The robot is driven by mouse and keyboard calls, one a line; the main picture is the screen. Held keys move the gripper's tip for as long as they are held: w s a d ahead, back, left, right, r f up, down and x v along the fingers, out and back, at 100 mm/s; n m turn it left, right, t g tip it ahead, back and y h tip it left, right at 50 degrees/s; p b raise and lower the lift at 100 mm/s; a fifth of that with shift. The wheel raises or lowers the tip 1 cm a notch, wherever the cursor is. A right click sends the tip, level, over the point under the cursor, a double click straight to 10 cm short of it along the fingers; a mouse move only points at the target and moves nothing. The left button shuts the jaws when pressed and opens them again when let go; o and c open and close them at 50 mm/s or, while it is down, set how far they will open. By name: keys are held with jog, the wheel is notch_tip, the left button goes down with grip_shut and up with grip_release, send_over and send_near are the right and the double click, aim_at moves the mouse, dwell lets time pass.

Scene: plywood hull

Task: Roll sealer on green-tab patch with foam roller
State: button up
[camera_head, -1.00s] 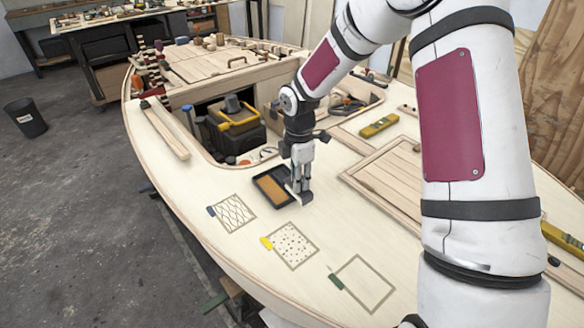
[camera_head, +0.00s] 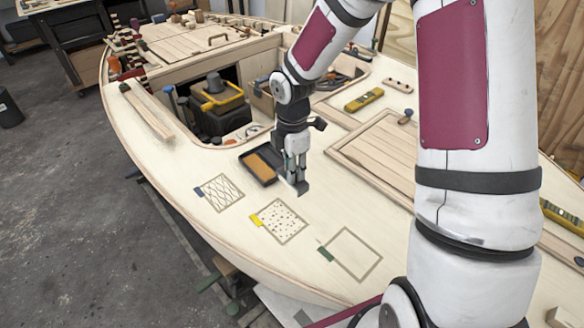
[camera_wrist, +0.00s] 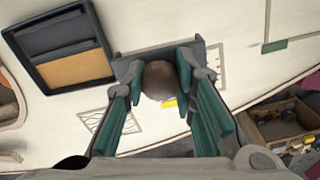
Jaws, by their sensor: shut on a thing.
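My gripper (camera_head: 296,178) is shut on the foam roller, just right of the black tray (camera_head: 246,157) of amber sealer. In the wrist view, the roller's brown round handle end (camera_wrist: 160,80) sits between the fingers, with a dark grey bar (camera_wrist: 128,66) beyond it. The foam itself cannot be made out. The green-tab patch (camera_head: 350,253) is a bare outlined square on the deck, nearer than the gripper and to its right. Its green tab (camera_head: 325,254) also shows at the right of the wrist view (camera_wrist: 274,46). The tray (camera_wrist: 68,39) is at upper left there.
The yellow-tab patch (camera_head: 279,221) has dots, and the blue-tab patch (camera_head: 220,192) has crossed lines. An open hatch with a yellow-handled toolbox (camera_head: 222,105) lies behind the tray. A raised slatted panel (camera_head: 380,150) stands to the right. Bare deck surrounds the patches.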

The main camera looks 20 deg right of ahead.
jog(key=w+a+r, duration=0.3)
jog(key=w, duration=0.4)
jog(key=w+a+r, duration=0.3)
jog(key=w, duration=0.4)
jog(key=shift+w+d+f+b, duration=0.1)
jog(key=shift+f+b, duration=0.6)
jog(key=shift+f, duration=1.65)
jog(key=shift+d+f+b, duration=0.1)
jog(key=shift+f+b, duration=0.55)
jog(key=shift+f, duration=1.7)
jog(key=shift+f, duration=0.5)
jog(key=shift+r, duration=0.1)
notch_tip(320, 180, up, 8)
jog(key=p, duration=0.1)
